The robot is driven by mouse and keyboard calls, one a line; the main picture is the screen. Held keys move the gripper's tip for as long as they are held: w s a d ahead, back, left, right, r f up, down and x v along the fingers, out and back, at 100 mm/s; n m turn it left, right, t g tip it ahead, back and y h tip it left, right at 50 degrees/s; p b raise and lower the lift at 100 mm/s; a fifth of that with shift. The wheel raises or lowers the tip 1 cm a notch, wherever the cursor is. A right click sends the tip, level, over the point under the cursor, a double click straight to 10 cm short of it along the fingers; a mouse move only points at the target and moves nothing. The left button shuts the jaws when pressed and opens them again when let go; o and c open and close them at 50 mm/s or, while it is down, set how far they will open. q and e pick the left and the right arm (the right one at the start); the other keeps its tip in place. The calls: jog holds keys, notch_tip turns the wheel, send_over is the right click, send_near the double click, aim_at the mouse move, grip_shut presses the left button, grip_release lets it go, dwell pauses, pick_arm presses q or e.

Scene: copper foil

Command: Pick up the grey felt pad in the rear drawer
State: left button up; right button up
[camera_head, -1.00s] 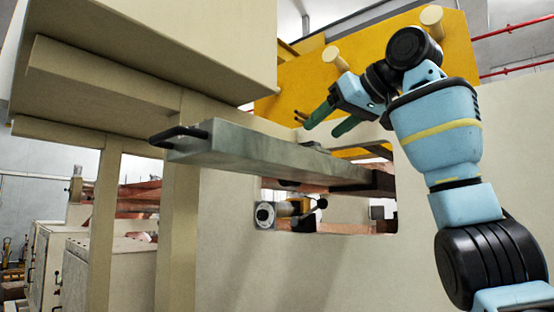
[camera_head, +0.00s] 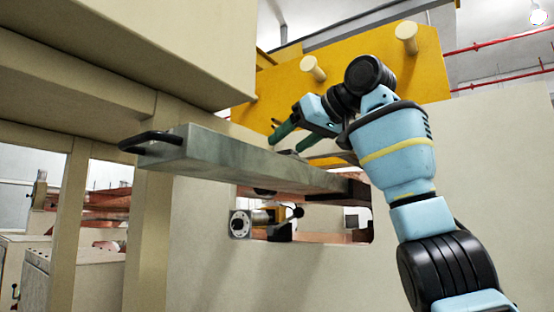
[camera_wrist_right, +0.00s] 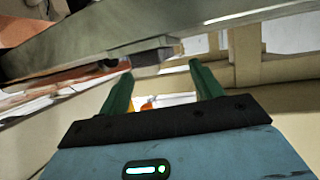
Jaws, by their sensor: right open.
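The rear drawer (camera_head: 215,155) is a long grey metal tray with a black handle, standing out from the cream machine. Its inside is mostly hidden in the head view. In the right wrist view a small dark grey block, apparently the felt pad (camera_wrist_right: 152,53), shows at the drawer's edge (camera_wrist_right: 90,52), beyond and between my fingertips. My right gripper (camera_head: 286,142) is just above the drawer's far side, its green fingers apart and empty. It also shows in the right wrist view (camera_wrist_right: 160,82). My left gripper is out of view.
A cream housing (camera_head: 130,45) overhangs the drawer at upper left. A yellow plate (camera_head: 330,85) with cream pegs (camera_head: 313,68) stands behind my right arm. A window below the drawer holds a motor-like part (camera_head: 240,224). A cream post (camera_head: 152,200) stands at left.

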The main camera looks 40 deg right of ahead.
jog(key=x, duration=0.4)
jog(key=shift+w+d+f, duration=0.1)
jog(key=shift+w+d, duration=0.05)
jog(key=shift+d, duration=0.1)
jog(key=shift+c, duration=0.3)
jog(key=c, duration=1.2)
